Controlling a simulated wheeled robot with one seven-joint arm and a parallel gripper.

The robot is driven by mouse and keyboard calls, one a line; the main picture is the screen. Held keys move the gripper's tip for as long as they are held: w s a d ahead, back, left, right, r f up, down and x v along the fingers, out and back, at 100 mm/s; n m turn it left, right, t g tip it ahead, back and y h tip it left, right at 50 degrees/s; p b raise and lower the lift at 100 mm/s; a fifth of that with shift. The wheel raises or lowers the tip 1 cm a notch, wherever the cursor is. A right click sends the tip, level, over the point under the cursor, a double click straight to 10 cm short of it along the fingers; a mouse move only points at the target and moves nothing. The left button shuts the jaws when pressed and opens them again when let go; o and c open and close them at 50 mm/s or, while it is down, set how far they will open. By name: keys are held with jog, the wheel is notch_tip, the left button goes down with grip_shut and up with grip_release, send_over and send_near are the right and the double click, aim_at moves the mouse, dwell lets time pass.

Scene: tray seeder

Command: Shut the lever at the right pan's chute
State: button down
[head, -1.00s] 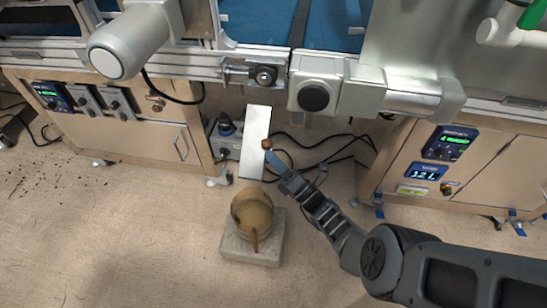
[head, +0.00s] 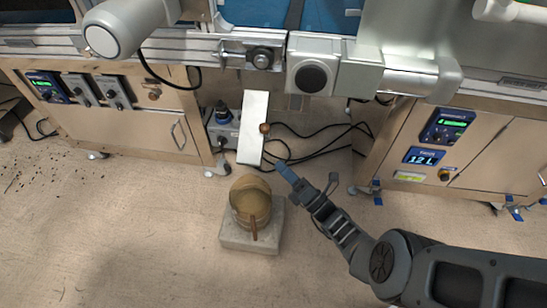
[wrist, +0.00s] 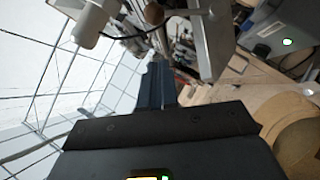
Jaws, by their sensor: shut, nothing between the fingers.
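A round brown knob (head: 264,128), which looks like the lever's end, sits at the right edge of a pale chute plate (head: 253,145) in the head view. The knob also shows at the top of the wrist view (wrist: 154,14), ahead of the fingertips. The lever's arm is hard to make out. My gripper (head: 282,167) is shut and empty, below and right of the knob, with a gap between them. Its dark fingers (wrist: 157,75) lie together in the wrist view. A brown pan (head: 250,198) stands below the chute.
The pan rests on a grey block (head: 233,237) on the floor. A control box (head: 222,127) stands left of the chute, and cables (head: 310,152) lie to its right. Wooden cabinets flank it left (head: 135,132) and right (head: 485,155). The floor in front is largely open.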

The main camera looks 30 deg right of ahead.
jog(key=shift+v, duration=2.6)
jog(key=shift+f, duration=0.15)
jog(key=s+d+f+n+g+h, duration=0.1)
jog(key=s+f+n+g, duration=0.5)
jog(key=s+f+n, duration=0.45)
jog(key=s+d+f+n+g+h, duration=0.15)
jog(key=s+f+n+g, duration=0.5)
jog(key=s, duration=0.75)
jog(key=s+d+r+n+g+h, duration=0.2)
jog(key=s+d+n+h, duration=0.15)
jog(key=s+n, duration=0.35)
jog(key=s+a+r+n+t+p, duration=0.1)
jog(key=r+n, duration=0.5)
jog(key=r, duration=1.2)
jog(key=s+a+r+n+t+h+p, duration=0.1)
jog(key=a+r+n+t+p, duration=0.3)
jog(key=r, duration=1.5)
jog(key=s+a+r+n+t+h+p, duration=0.1)
jog(key=a+r+n+p, duration=0.4)
jog(key=r, duration=1.3)
jog(key=s+n+t+p, duration=0.1)
jog(key=n+t+p, duration=0.1)
jog(key=n+p, duration=0.1)
jog(key=shift+s+a+r+n+p, duration=0.25)
jog(key=shift+a+r+n+p, duration=0.1)
jog(key=shift+n, duration=0.25)
